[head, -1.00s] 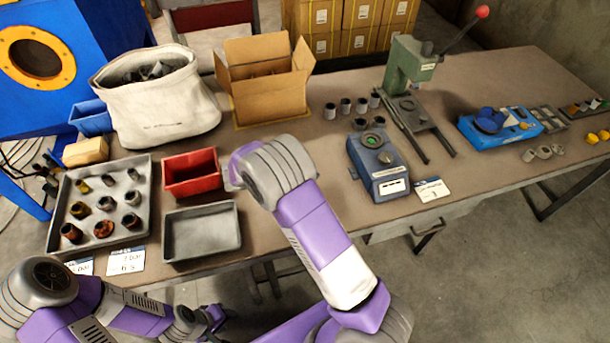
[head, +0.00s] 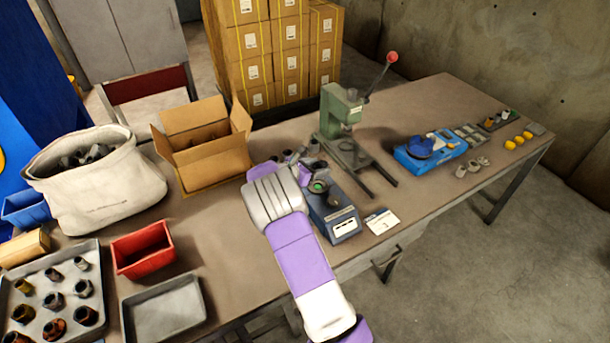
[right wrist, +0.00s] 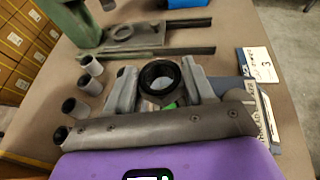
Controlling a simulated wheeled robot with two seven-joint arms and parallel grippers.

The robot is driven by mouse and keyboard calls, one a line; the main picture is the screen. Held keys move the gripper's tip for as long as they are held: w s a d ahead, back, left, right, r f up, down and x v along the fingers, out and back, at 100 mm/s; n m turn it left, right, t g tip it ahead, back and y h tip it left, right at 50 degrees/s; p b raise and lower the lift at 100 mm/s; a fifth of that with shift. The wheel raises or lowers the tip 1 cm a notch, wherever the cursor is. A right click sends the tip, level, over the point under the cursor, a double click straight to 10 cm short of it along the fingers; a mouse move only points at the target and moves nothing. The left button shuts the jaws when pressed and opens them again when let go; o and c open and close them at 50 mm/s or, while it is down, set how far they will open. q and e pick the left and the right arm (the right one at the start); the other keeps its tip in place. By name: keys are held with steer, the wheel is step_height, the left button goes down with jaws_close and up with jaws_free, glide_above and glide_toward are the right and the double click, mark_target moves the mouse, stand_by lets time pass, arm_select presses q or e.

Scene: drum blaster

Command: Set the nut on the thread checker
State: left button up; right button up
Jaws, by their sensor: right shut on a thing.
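The thread checker is a blue-grey box (head: 341,226) with a green ring on top, near the middle of the table in the head view. In the right wrist view its side (right wrist: 262,110) shows partly behind my gripper. My right gripper (right wrist: 159,82) is shut on the nut (right wrist: 160,69), a dark ring held between the two fingers. The green ring shows just below the nut, so the nut is over or close above the checker; I cannot tell whether they touch. In the head view my right wrist covers part of the checker's left side. My left gripper is out of view.
A green press (head: 341,120) stands behind the checker. Several grey cylinders (right wrist: 75,107) stand close to the gripper's left in the wrist view. A label card (head: 382,221) lies right of the checker. A blue device (head: 430,152) sits farther right. A cardboard box (head: 205,165) stands to the left.

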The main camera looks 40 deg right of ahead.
mark_target(316, 188)
steer(key=shift+f+b, duration=1.1)
steer(key=shift+f, duration=1.75)
steer(key=shift+b, duration=0.5)
steer(key=shift+b, duration=0.45)
steer(key=shift+f+b, duration=0.4)
steer(key=shift+b, duration=0.05)
steer(key=shift+r, duration=0.4)
steer(key=shift+r, duration=0.4)
